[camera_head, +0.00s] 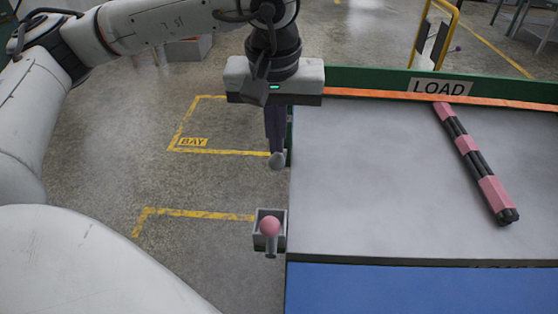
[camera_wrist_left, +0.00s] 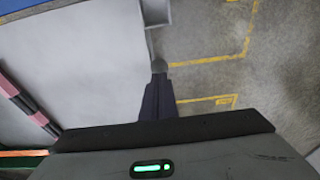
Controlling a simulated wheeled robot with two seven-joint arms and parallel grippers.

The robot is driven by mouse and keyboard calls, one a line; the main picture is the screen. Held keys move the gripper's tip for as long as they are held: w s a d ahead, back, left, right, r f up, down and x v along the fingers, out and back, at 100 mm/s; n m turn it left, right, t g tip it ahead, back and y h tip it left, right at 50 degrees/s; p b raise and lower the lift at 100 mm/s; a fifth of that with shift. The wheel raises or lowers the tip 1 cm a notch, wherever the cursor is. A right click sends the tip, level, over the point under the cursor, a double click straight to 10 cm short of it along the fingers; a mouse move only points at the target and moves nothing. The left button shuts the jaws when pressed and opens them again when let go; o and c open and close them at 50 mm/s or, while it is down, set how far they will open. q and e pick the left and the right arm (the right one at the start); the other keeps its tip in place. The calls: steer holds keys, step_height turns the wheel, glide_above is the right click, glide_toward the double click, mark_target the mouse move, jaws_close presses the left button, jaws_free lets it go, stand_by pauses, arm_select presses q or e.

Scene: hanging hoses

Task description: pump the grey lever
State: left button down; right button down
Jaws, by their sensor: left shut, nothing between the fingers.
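A grey ball knob (camera_head: 277,160), which I take for the grey lever's end, shows at the left edge of the table. It also shows in the left wrist view (camera_wrist_left: 159,66). Its shaft and mount are mostly hidden. My left gripper (camera_head: 275,148) points down with its dark fingers together and empty. The fingertips (camera_wrist_left: 159,78) overlap the knob in both views; I cannot tell whether they touch it. My right gripper is out of view.
A pink ball lever (camera_head: 270,227) stands in a grey box nearer me on the table's side. A pink-and-black striped bundle (camera_head: 467,144) lies on the grey table (camera_head: 370,190), below the LOAD sign (camera_head: 440,86). Floor marked BAY (camera_head: 193,142) is clear at left.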

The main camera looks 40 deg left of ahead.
mark_target(276, 165)
arm_select(q)
steer(key=c, duration=2.3)
jaws_free()
steer(key=shift+f, duration=0.2)
steer(key=shift+f+b, duration=0.55)
steer(key=shift+b, duration=0.1)
steer(key=shift+f, duration=0.1)
steer(key=shift+s+d+f+b, duration=0.2)
steer(key=shift+s+f+b, duration=0.15)
steer(key=shift+f+b, duration=0.35)
steer(key=shift+s+d+f+b, duration=0.2)
steer(key=shift+s+f+b, duration=0.1)
steer(key=shift+f+b, duration=0.4)
